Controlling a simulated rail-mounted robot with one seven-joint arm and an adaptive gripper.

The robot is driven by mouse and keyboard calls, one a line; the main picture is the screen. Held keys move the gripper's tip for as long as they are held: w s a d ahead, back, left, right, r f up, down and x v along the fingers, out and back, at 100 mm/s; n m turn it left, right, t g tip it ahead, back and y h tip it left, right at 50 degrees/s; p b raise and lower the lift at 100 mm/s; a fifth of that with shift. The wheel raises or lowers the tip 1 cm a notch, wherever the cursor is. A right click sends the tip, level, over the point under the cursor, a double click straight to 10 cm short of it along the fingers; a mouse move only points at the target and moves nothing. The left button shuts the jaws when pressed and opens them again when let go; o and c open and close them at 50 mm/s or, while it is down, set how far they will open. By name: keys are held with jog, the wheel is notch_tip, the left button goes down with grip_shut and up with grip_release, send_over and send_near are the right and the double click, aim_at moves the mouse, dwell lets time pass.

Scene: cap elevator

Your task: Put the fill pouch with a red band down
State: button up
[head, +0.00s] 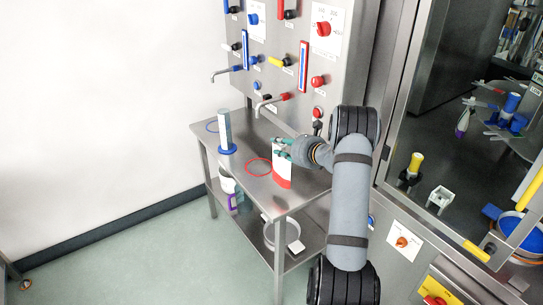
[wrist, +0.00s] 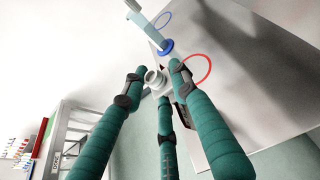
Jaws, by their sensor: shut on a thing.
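The fill pouch (head: 283,164) is white with a red band at its lower end. My gripper (head: 277,147) is shut on its upper part, and the pouch hangs upright at the front part of the steel table (head: 245,186). I cannot tell whether its bottom touches the table. A red ring outline (head: 249,163) lies on the table just left of the pouch, which is beside it. In the wrist view, a white spout (wrist: 153,77) shows between my three green fingers; the pouch body is mostly hidden. The red ring also shows there (wrist: 210,66).
A clear cylinder (head: 224,125) on a blue base stands left of the red ring, near a blue ring (head: 207,126). A lower shelf (head: 256,232) holds a round container.

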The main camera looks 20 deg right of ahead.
aim_at(274, 166)
jog(key=shift+w+a+f, duration=0.85)
jog(key=shift+w+a, duration=0.1)
jog(key=shift+w, duration=0.05)
jog(key=shift+f+p, duration=0.45)
jog(key=shift+f, duration=1.65)
jog(key=o, duration=1)
jog(key=b+v, duration=0.2)
jog(key=v, duration=1)
